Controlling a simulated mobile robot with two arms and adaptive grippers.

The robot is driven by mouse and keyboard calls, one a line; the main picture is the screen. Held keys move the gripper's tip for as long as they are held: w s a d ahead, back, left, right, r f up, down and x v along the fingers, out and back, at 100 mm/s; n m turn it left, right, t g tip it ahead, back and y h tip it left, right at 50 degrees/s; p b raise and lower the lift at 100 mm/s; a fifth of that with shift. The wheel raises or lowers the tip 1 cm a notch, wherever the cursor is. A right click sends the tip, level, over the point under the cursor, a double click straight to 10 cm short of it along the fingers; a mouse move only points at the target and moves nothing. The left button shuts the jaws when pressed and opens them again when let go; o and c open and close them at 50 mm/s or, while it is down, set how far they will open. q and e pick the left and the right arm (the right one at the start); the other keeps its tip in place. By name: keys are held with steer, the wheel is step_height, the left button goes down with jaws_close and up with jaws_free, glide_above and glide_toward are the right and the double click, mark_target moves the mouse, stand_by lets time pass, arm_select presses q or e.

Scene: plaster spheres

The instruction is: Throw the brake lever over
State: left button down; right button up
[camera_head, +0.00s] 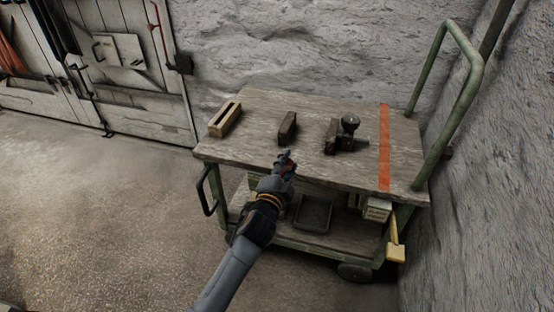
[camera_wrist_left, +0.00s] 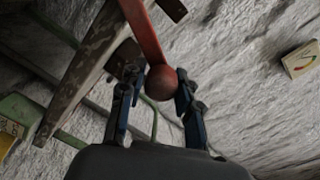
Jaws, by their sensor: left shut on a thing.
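The brake lever (camera_wrist_left: 146,35) is a red bar ending in a round red knob (camera_wrist_left: 162,82), seen in the left wrist view. My left gripper (camera_wrist_left: 158,86) has its two fingers on either side of the knob and is shut on it. In the head view my left gripper (camera_head: 284,157) is at the front edge of the cart (camera_head: 258,110). The lever cannot be made out there, behind or beneath the gripper. My right gripper is not in view.
On the cart top stand a slotted wooden block (camera_head: 225,119), a dark block (camera_head: 288,128) and a dark tool with a round knob (camera_head: 350,124). A green handle (camera_head: 466,85) rises at the right by the rough wall. Open floor lies left.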

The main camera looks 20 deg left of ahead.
arm_select(q)
steer(key=shift+d+f+m, duration=0.4)
steer(key=shift+d+m, duration=0.2)
steer(key=shift+d, duration=0.15)
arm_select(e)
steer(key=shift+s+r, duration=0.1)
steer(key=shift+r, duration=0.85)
arm_select(q)
steer(key=c, duration=1)
jaws_free()
steer(key=shift+f, duration=0.1)
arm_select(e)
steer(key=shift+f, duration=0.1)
arm_select(q)
steer(key=shift+s, duration=0.15)
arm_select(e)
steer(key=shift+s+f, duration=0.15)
arm_select(q)
steer(key=s, duration=1.1)
steer(key=shift+s+a+r, duration=0.35)
